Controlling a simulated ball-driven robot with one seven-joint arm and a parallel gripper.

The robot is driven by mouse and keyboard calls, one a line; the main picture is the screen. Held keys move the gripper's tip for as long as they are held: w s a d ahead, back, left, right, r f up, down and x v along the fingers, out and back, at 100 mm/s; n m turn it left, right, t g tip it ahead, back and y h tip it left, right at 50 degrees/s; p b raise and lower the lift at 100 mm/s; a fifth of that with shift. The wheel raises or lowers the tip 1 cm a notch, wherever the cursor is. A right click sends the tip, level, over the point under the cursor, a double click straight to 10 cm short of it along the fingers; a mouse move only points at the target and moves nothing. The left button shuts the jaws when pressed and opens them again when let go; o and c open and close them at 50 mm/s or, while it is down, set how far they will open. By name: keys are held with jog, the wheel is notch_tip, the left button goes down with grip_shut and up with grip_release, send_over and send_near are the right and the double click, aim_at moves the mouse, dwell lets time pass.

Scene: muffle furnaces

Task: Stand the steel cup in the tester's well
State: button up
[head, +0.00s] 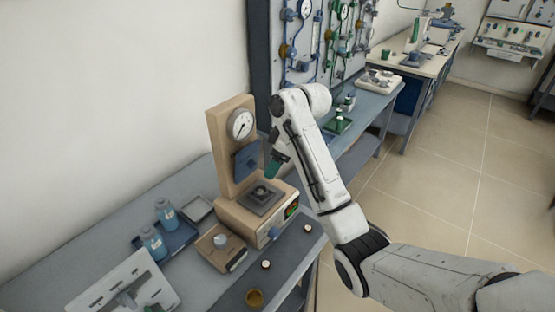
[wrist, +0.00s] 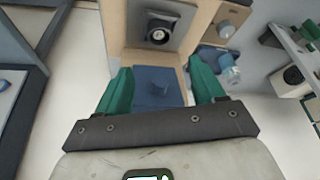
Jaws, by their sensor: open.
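The tester (head: 228,150) is a beige machine on the bench with a round gauge, a blue block on its column and a dark square plate on its base. The well (head: 254,193) is in this plate. A small round, grey-rimmed cup (head: 263,189), seemingly the steel cup, sits at the well; it also shows in the wrist view (wrist: 159,34). I cannot tell how deep or how level it sits. My gripper (head: 274,168) has green fingers and is open and empty, above the plate near the blue block. In the wrist view the fingers (wrist: 160,92) stand apart, clear of the cup.
A beige box (head: 213,256) with a pale round top piece stands left of the tester. Blue bottles (head: 153,241) stand in a blue tray behind it. A green-based item (head: 338,124) stands farther along.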

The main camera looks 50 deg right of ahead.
jog(key=s+a+f+m+g, duration=0.1)
jog(key=s+a+f+m, duration=0.2)
jog(key=s+a+f, duration=1.05)
jog(key=s+a+f+m+g+h, duration=0.1)
jog(key=s+a+f, duration=0.1)
jog(key=s, duration=0.6)
jog(key=s+a+f+m+g+h, duration=0.1)
jog(key=s+a+f, duration=0.1)
jog(key=s, duration=0.7)
jog(key=shift+s+a+f, duration=0.2)
jog(key=shift+s+a, duration=0.1)
jog(key=shift+a, duration=0.6)
